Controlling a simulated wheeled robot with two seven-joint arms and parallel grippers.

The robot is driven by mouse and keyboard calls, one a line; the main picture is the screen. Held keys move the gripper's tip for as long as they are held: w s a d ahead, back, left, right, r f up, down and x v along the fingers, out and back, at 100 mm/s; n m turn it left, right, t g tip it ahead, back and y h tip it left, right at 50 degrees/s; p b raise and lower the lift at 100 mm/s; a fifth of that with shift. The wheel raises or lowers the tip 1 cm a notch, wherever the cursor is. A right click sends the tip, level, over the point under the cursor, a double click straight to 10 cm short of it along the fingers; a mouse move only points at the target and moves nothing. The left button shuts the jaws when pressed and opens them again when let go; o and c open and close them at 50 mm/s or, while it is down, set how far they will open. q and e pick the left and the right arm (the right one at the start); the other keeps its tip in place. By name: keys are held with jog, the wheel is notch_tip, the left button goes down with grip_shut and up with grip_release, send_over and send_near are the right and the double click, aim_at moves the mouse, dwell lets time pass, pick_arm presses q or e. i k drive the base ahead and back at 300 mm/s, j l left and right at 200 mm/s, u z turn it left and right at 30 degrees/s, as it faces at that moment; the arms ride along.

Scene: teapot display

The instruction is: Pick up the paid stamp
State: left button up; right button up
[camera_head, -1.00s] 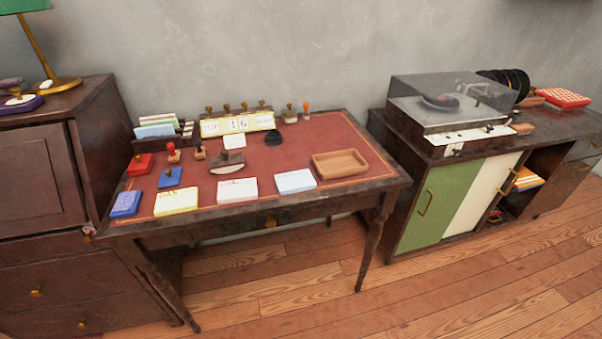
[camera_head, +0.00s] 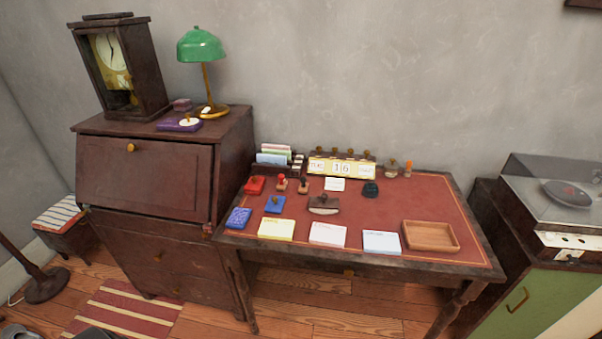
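No label reading "paid" can be made out, so I cannot tell which stamp is the paid stamp. On the desk, a red-handled stamp (camera_head: 282,182) stands upright at the left, with a dark wooden-handled stamp (camera_head: 304,187) beside it. Several knob-handled stamps (camera_head: 348,153) stand in a row behind the date display (camera_head: 342,168). Neither of my grippers is in view.
The red-topped desk (camera_head: 440,200) also holds ink pads, a rocker blotter (camera_head: 323,205), paper stacks (camera_head: 328,235) and a wooden tray (camera_head: 430,236). A dark cabinet (camera_head: 145,180) stands left; a record player cabinet (camera_head: 545,285) stands right. Floor shows in front.

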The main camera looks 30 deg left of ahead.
aim_at(281, 183)
jog(key=u, duration=1.45)
jog(key=k+j, duration=0.1)
jog(key=u, duration=0.05)
